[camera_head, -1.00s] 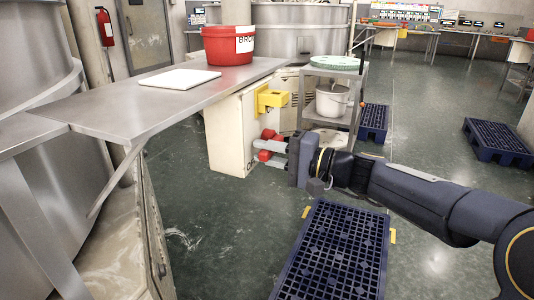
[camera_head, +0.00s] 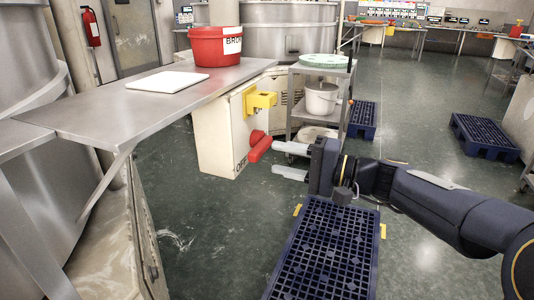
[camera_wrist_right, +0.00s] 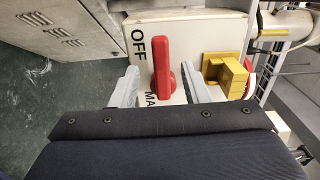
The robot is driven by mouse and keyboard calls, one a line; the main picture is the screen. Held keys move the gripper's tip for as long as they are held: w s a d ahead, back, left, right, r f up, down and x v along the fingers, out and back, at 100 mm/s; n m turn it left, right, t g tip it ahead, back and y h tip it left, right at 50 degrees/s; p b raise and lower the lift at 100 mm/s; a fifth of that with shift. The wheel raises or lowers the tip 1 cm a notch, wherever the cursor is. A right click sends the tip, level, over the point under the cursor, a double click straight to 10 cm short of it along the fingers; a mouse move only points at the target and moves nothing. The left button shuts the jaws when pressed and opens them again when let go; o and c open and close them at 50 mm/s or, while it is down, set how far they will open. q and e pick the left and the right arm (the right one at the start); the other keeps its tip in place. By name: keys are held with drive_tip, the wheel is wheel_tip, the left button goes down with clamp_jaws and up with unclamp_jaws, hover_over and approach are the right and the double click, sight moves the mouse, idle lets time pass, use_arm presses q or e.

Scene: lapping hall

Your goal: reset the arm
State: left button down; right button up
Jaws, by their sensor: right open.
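My right gripper (camera_head: 290,160) is open and empty, its two grey fingers pointing left towards a cream switch box (camera_head: 218,140). A red rotary handle (camera_head: 259,147) sticks out from the box face, just beyond the fingertips and apart from them in the head view. In the right wrist view the red handle (camera_wrist_right: 163,68) shows between the fingers (camera_wrist_right: 160,82), next to the lettering OFF. A yellow bracket (camera_head: 262,101) is mounted on the box above the handle; it also shows in the wrist view (camera_wrist_right: 226,74). My left gripper is not in view.
A steel bench (camera_head: 110,111) above the box holds a white board (camera_head: 167,81) and a red tub (camera_head: 214,47). A grey cart (camera_head: 318,72) with a white bucket (camera_head: 321,98) stands behind. A blue pallet (camera_head: 325,255) lies on the floor below my arm.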

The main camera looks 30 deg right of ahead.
drive_tip(key=shift+s+d, duration=0.4)
drive_tip(key=shift+s, duration=0.1)
drive_tip(key=s+a+f+n+g+h, duration=0.2)
drive_tip(key=s+a+f+n+g, duration=0.4)
drive_tip(key=s+a+f, duration=0.5)
drive_tip(key=s+d+f+n+g+h, duration=0.2)
drive_tip(key=s+f+h, duration=0.4)
drive_tip(key=s+f, duration=0.25)
wheel_tip(320, 180, up, 28)
drive_tip(key=p, duration=2.8)
drive_tip(key=shift+w+r+p, duration=0.15)
drive_tip(key=shift+p, duration=0.2)
